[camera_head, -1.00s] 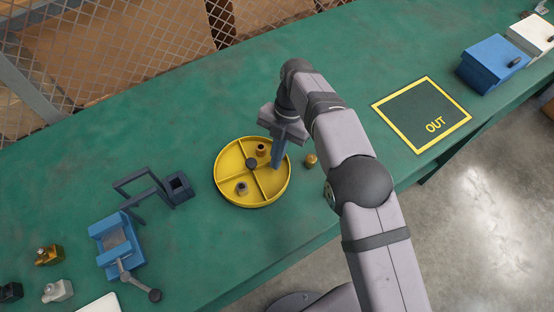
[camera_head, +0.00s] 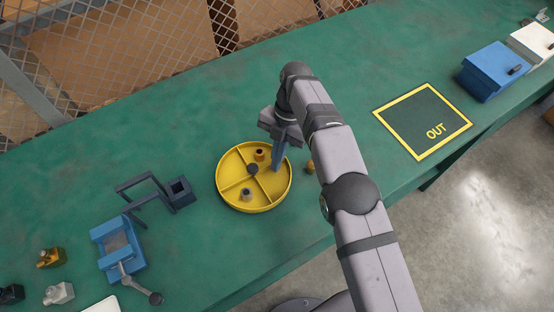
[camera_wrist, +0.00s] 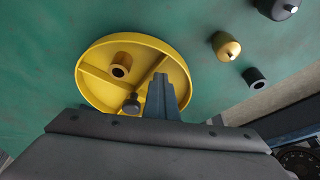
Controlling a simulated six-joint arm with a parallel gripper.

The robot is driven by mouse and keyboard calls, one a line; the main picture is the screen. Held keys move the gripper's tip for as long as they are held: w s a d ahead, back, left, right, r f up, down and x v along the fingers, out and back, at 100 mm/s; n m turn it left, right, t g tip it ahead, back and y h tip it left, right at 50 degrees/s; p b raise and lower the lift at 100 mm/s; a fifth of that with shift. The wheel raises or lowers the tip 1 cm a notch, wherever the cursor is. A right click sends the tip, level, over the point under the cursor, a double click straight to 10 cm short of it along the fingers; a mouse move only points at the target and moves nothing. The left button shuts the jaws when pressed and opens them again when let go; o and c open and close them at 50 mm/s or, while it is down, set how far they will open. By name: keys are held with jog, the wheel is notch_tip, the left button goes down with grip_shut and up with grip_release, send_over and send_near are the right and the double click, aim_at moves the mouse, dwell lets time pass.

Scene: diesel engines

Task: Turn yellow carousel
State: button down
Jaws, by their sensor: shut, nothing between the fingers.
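The yellow carousel (camera_head: 225,188), a round tray with dividers and a dark centre knob (camera_head: 252,169), sits on the green bench; it also shows in the wrist view (camera_wrist: 88,92). A brass bushing (camera_head: 259,155) stands in a far compartment and a grey bushing (camera_head: 246,194) in a near one. My gripper (camera_head: 277,168) points down at the carousel's right side, shut and empty. In the wrist view its fingers (camera_wrist: 161,80) overlap the tray beside the knob. Whether they touch a divider or the rim I cannot tell. My gripper body hides the tray's near part there.
A small brass part (camera_head: 311,167) stands right of the carousel. A dark bracket (camera_head: 143,186) and blue vise (camera_head: 117,248) stand left. The yellow-framed OUT square (camera_head: 420,110) is empty. A blue box (camera_head: 494,66) stands far right; wire mesh (camera_head: 110,60) runs behind.

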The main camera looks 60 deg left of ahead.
jog(key=shift+a+r, duration=0.35)
jog(key=shift+a, duration=0.1)
jog(key=shift+w+r, duration=0.1)
jog(key=shift+r, duration=0.45)
notch_tip(320, 180, up, 8)
jog(key=p, duration=0.1)
jog(key=shift+d+r+p, duration=0.15)
jog(key=shift+d+p, duration=0.2)
jog(key=shift+d, duration=0.1)
